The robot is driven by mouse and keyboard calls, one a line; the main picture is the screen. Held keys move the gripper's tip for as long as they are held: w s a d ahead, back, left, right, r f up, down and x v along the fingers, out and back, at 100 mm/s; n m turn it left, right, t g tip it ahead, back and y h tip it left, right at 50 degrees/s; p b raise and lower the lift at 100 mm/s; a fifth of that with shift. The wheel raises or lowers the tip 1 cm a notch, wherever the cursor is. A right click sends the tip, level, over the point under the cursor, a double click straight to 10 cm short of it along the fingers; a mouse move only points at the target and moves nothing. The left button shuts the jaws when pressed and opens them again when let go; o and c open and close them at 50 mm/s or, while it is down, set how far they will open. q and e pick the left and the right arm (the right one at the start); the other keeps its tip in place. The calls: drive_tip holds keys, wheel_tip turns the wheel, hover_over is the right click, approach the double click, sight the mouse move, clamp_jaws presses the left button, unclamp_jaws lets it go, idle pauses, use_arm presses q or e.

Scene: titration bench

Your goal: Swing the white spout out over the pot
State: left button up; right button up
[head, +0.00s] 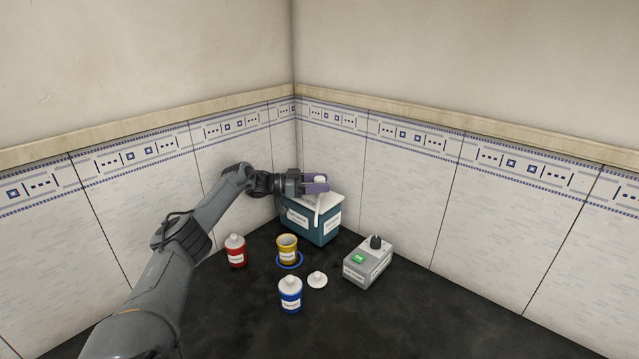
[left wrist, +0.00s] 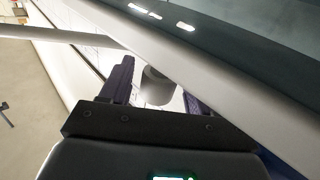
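The teal box (head: 310,227) with a pale top stands in the corner. The white spout (head: 318,211) reaches from its top down over the front edge, to the right of the pot. The yellow pot (head: 287,243) stands open at the top in front of the box. My left gripper (head: 318,183) is above the box, its purple fingers on either side of a white round post. My right gripper is not in view.
A blue ring (head: 289,266) lies around the pot's base. A red bottle (head: 236,256), a blue bottle (head: 290,299) and a white lid (head: 317,280) are nearby. A grey box (head: 367,271) with a black knob and green screen stands right. The dark bench is clear at front right.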

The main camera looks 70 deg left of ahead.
use_arm(q)
drive_tip(key=shift+d+r, duration=0.1)
drive_tip(key=shift+r, duration=0.1)
drive_tip(key=shift+r+p, duration=0.3)
drive_tip(key=shift+r, duration=0.25)
drive_tip(key=r, duration=0.1)
drive_tip(key=r+p, duration=0.1)
drive_tip(key=w+d+r+p, duration=0.1)
drive_tip(key=r, duration=0.1)
drive_tip(key=shift+d, duration=0.1)
drive_tip(key=w+d+r+p, duration=0.3)
drive_tip(key=w+d+r, duration=0.2)
drive_tip(key=d, duration=0.4)
drive_tip(key=shift+r, duration=0.35)
drive_tip(key=shift+a, duration=0.1)
